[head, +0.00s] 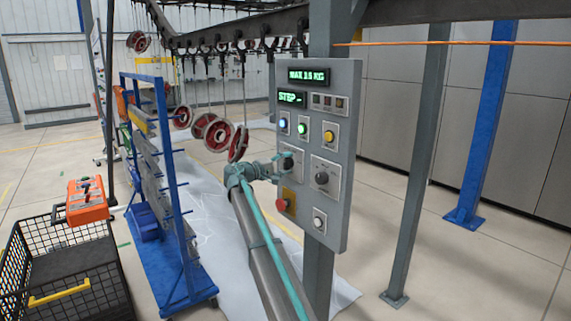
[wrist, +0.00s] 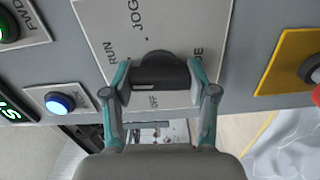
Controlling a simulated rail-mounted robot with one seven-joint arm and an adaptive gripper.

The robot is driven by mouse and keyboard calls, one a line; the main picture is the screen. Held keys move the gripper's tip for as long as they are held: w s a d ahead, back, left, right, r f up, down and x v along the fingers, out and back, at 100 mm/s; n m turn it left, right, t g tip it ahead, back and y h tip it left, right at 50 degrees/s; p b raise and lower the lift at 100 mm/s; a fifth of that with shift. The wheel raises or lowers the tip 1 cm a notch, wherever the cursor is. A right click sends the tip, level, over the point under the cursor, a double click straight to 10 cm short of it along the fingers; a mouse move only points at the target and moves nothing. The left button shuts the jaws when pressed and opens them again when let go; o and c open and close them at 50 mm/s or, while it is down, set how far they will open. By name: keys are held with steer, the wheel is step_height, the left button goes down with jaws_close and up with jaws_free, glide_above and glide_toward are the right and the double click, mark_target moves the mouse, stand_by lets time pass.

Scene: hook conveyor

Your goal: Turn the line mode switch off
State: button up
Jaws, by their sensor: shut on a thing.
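The line mode switch is a dark round knob (wrist: 160,70) on a light plate (wrist: 175,25) marked RUN, JOG and OFF. My gripper (wrist: 159,74) has its two teal-and-grey fingers on opposite sides of the knob, shut on it. A short pale mark shows on the knob's lower left, just above the OFF label in the wrist view; I cannot tell exactly which setting it points to. In the head view my gripper (head: 283,164) is at the left middle of the grey control panel (head: 338,120), partly hiding the switch plate (head: 296,154).
Around the switch are a second dark knob (head: 321,178), a red stop button (head: 282,204) on yellow, a white button (head: 319,222), a yellow button (head: 329,136) and lit blue (head: 284,123) and green (head: 302,128) buttons. A blue rack (head: 165,200) stands left.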

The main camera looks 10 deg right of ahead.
steer(key=n+p, duration=0.1)
steer(key=n, duration=0.3)
steer(key=shift+r+n+p, duration=0.1)
steer(key=shift+n+p, duration=0.2)
steer(key=shift+p, duration=0.1)
steer(key=n+p, duration=0.2)
steer(key=n, duration=0.1)
steer(key=shift+n, duration=0.3)
steer(key=n+p, duration=0.2)
steer(key=n, duration=0.1)
steer(key=shift+n, duration=0.3)
steer(key=shift+n+p, duration=1.45)
steer(key=shift+n, duration=0.45)
steer(key=o, duration=1.2)
steer(key=shift+c, duration=0.2)
steer(key=shift+s+a, duration=0.1)
steer(key=shift+a, duration=0.05)
steer(key=v, duration=1.1)
steer(key=shift+s+a+f, duration=0.15)
steer(key=shift+a+f, duration=0.05)
steer(key=shift+a, duration=0.15)
